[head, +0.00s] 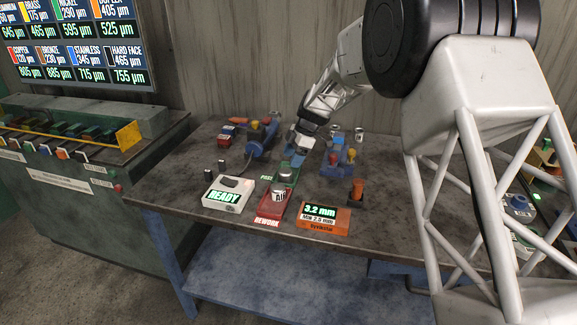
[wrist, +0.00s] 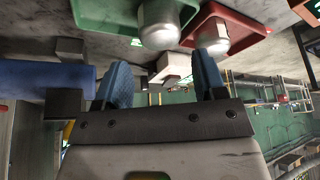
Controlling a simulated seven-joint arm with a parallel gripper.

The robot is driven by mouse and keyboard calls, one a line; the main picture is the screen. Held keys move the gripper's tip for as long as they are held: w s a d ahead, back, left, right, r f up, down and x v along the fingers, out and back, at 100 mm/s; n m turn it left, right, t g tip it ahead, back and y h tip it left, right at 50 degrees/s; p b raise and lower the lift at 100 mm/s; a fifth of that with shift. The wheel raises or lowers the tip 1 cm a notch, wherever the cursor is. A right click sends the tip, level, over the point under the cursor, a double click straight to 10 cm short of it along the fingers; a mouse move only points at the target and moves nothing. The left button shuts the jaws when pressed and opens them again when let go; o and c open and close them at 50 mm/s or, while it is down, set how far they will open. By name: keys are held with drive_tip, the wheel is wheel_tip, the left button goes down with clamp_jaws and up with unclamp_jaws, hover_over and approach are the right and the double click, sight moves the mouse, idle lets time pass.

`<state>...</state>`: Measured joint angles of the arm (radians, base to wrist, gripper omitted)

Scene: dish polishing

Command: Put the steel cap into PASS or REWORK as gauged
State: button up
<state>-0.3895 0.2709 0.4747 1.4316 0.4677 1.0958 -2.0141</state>
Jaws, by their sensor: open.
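A silver steel cap (head: 287,173) sits in the green PASS tray (head: 296,179) on the bench. It also shows in the wrist view (wrist: 163,20). A second silver cap (head: 278,195) sits in the red REWORK tray (head: 264,209), and it shows in the wrist view too (wrist: 212,35). My gripper (head: 294,158) is just behind the green tray. In the wrist view, its blue fingers (wrist: 163,78) are apart with nothing seen held between them. The orange gauge display (head: 321,220) reads 3.2 mm, with smaller text below that looks like MIN 2.5 mm.
A white box (head: 229,194) reading READY stands left of the trays. Blue fixtures (head: 262,137) (head: 337,160) stand behind, with small silver cylinders (head: 359,134) near the right one. A lit board (head: 75,40) lists µm values. The bench front (head: 390,238) is fairly clear.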

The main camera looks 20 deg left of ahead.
drive_tip(key=shift+v, duration=2.95)
drive_tip(key=s+d+r+m+t+h, duration=0.1)
drive_tip(key=s+d+r+m, duration=0.55)
drive_tip(key=s+d, duration=0.5)
drive_tip(key=s+d+r+m+t+h, duration=0.1)
drive_tip(key=s+d+r+m+t, duration=0.1)
drive_tip(key=s+d+r+m, duration=0.7)
drive_tip(key=s+d+f+m, duration=0.2)
drive_tip(key=s+d, duration=0.4)
drive_tip(key=s, duration=0.4)
drive_tip(key=s+d+f+m+t+h, duration=0.1)
drive_tip(key=s+d+m, duration=0.3)
drive_tip(key=s, duration=0.6)
drive_tip(key=s+d+f+m+t+h, duration=0.1)
drive_tip(key=s+d+f+m, duration=0.1)
drive_tip(key=s+d, duration=0.6)
drive_tip(key=shift+s+f+m, duration=0.35)
drive_tip(key=shift+s+m, duration=0.4)
drive_tip(key=shift+s, duration=0.4)
